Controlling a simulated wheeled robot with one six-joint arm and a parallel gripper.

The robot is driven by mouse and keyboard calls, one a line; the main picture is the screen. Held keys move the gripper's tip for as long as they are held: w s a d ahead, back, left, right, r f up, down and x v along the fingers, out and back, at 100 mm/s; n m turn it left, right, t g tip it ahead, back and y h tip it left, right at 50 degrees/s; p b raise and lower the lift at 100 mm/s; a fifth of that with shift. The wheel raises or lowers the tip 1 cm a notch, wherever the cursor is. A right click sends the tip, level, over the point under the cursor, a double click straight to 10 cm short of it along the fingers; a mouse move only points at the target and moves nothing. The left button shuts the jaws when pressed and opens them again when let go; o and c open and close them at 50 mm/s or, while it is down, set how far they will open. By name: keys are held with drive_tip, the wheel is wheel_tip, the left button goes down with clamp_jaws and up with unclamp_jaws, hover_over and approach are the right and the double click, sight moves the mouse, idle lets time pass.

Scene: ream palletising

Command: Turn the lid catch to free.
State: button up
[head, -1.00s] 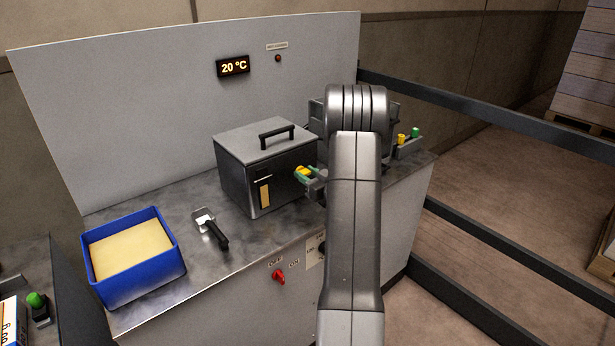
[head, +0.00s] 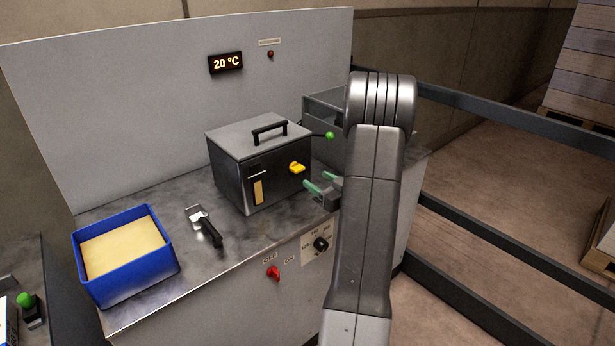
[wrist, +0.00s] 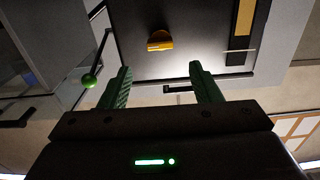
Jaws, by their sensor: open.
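The yellow lid catch (head: 297,168) is on the front of the dark metal box (head: 232,182), near its upper right. It lies roughly sideways in the head view; I cannot tell whether that is its free position. It also shows in the wrist view (wrist: 160,41), beyond and between my fingertips. The box's grey lid (head: 240,133) is down. My gripper (head: 319,183) has green fingers, is open and empty, and stands a little in front of the catch and below right of it in the head view. In the wrist view my gripper (wrist: 160,74) has a clear gap to the catch.
A green-knobbed lever (head: 330,135) stands right of the box, by a grey housing (head: 322,104). A black-handled tool (head: 206,227) and blue bin (head: 150,278) are left on the bench. A red switch (head: 273,273) and black dial (head: 320,244) are on the bench front.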

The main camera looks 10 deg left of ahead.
sight(301, 170)
drive_tip(key=v, duration=0.5)
drive_tip(key=shift+s+d, duration=0.1)
drive_tip(key=p+x, duration=0.1)
drive_tip(key=x, duration=1.2)
drive_tip(key=shift+w+a, duration=0.2)
drive_tip(key=shift+a, duration=0.05)
drive_tip(key=shift+w+a+p, duration=0.1)
drive_tip(key=shift+p, duration=0.25)
drive_tip(key=shift+n, duration=0.3)
